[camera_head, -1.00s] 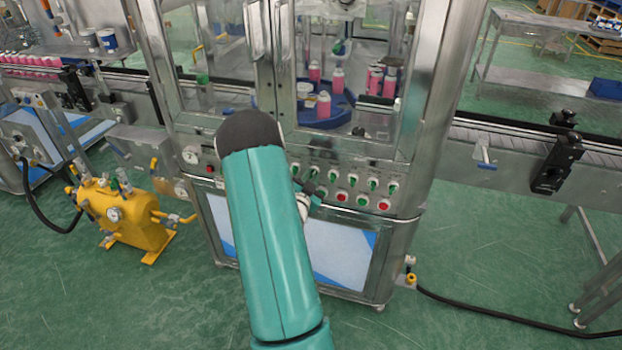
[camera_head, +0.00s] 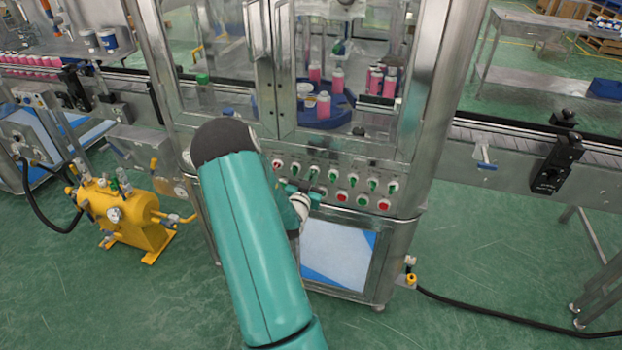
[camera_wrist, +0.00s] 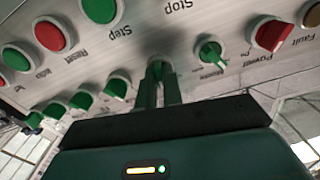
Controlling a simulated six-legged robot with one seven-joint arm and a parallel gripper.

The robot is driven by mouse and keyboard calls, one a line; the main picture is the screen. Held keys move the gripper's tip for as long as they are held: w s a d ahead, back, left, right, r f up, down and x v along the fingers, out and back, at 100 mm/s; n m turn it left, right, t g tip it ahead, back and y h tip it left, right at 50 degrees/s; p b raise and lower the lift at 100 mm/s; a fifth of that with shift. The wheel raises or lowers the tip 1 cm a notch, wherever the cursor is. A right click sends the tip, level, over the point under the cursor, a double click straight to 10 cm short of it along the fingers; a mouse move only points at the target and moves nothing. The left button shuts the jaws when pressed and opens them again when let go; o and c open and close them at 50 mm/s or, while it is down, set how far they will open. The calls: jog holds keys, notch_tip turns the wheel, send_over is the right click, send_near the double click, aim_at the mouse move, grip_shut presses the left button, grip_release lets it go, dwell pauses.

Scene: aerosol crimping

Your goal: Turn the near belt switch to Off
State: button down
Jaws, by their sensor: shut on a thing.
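The control panel (camera_head: 352,190) on the front of the machine has a row of green-handled switches above a row of round buttons. My gripper (camera_wrist: 163,70) is at the panel in the wrist view, its two narrow green fingers close together on a switch in the switch row; it also shows in the head view (camera_head: 312,181). The gripped knob is mostly hidden by the fingers. Its label and exact setting cannot be read. One green switch (camera_wrist: 210,52) sits to its right in the wrist view, and several green switches (camera_wrist: 117,88) to its left.
A red Power switch (camera_wrist: 272,35) is beyond the right-hand green switch. Green and red buttons (camera_wrist: 50,35) line the panel close by. Glass doors (camera_head: 285,70) stand above the panel. A yellow unit (camera_head: 120,215) is on the floor to the left.

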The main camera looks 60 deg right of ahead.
jog(key=shift+n, duration=3.8)
jog(key=c, duration=1.5)
grip_release()
jog(key=shift+c, duration=0.2)
jog(key=shift+a, duration=0.15)
jog(key=s+a, duration=0.2)
jog(key=a, duration=1.1)
jog(key=shift+a, duration=0.2)
